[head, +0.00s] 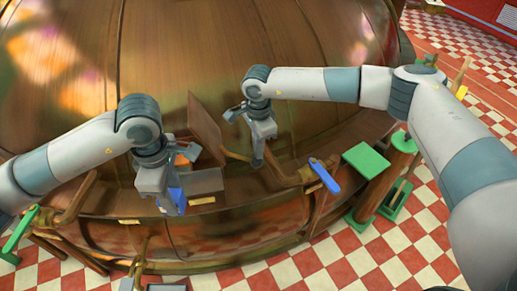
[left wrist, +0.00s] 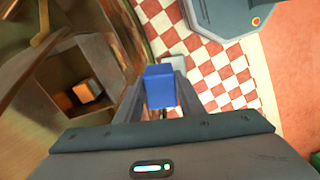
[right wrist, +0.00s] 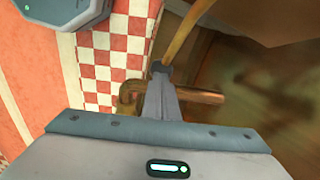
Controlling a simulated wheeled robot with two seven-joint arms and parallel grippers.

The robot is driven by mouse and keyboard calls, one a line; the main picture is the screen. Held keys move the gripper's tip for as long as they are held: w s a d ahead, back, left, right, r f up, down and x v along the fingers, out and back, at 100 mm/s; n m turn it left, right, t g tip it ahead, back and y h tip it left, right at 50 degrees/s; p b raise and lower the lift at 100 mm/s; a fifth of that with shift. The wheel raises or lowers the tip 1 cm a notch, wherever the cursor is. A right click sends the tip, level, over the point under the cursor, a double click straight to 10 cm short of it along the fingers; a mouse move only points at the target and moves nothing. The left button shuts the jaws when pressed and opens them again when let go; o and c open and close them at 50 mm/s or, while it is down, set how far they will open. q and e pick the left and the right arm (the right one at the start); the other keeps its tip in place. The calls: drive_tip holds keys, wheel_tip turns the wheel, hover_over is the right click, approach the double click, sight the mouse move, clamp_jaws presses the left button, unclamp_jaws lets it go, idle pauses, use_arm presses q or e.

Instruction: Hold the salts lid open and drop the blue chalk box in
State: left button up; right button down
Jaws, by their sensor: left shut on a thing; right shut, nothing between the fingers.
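The blue chalk box (head: 177,197) is held between the fingers of my left gripper (head: 170,203), in front of and to the left of the salts box (head: 206,183). It also shows in the left wrist view (left wrist: 160,88), outside the opening. The salts lid (head: 205,122) stands raised, so the box is open. An orange and pale cube (left wrist: 87,92) lies inside it. My right gripper (head: 257,162) is shut and empty, to the right of the lid. In the right wrist view its fingertips (right wrist: 160,72) are by a thin brass rod (right wrist: 182,38); contact is unclear.
A large copper kettle (head: 270,60) fills the back. A pipe with a blue lever (head: 325,176) juts out at the right of the salts box. A green plate (head: 365,160) stands further right. Red and white tiled floor (head: 340,262) lies in front.

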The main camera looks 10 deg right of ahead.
use_arm(q)
drive_tip(key=w, duration=1.6)
drive_tip(key=shift+w+d+f, duration=0.2)
drive_tip(key=shift+d, duration=0.1)
idle(0.8)
drive_tip(key=o, duration=1.4)
drive_tip(key=shift+c, duration=0.2)
drive_tip(key=o, duration=0.6)
drive_tip(key=shift+c, duration=0.2)
drive_tip(key=shift+s, duration=0.1)
drive_tip(key=s+r, duration=0.3)
drive_tip(key=s, duration=1.7)
drive_tip(key=shift+a, duration=0.35)
drive_tip(key=shift+w, duration=0.1)
